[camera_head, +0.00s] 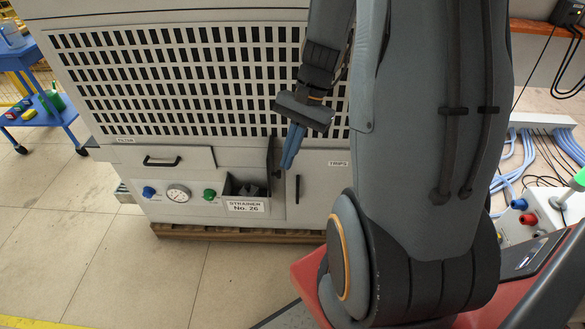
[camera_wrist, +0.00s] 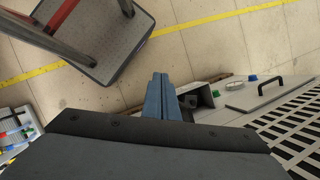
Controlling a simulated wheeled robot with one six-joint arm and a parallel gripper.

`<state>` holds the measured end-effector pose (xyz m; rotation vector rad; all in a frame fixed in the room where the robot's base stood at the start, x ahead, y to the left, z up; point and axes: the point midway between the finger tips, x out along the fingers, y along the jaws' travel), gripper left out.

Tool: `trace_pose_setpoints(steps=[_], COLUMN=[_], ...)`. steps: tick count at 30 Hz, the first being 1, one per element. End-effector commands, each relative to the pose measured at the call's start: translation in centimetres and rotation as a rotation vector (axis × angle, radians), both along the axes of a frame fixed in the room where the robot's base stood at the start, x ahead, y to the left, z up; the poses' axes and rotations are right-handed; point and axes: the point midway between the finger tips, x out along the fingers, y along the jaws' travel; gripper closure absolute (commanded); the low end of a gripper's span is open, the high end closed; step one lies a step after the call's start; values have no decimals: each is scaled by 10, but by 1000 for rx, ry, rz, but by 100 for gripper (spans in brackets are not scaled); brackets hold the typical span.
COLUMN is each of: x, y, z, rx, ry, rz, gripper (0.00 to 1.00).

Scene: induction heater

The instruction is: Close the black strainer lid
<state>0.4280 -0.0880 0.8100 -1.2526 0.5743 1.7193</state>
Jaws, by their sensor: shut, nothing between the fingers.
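The black strainer lid (camera_head: 271,155) stands open and upright at the right side of the strainer box (camera_head: 231,187), above the label "STRAINER No. 26". The box is open at the top, with dark parts inside. My gripper (camera_head: 287,164) has blue fingers pointing down, shut and empty, just right of the lid in the head view. I cannot tell whether the fingers touch the lid. In the wrist view my gripper (camera_wrist: 160,76) is left of the strainer box (camera_wrist: 205,97); the lid is hard to make out there.
The cabinet has a drawer handle (camera_head: 161,162), a gauge (camera_head: 178,194), a blue knob (camera_head: 149,192) and a green knob (camera_head: 209,194). A black vertical handle (camera_head: 297,189) is right of the strainer. A blue cart (camera_head: 40,108) stands far left. The floor in front is clear.

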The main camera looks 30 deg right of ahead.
Motion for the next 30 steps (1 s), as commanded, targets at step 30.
trace_pose_setpoints(steps=[30], x=[64], y=[-125], z=[-135], rx=[444], ry=[134], rz=[-1016], gripper=[100])
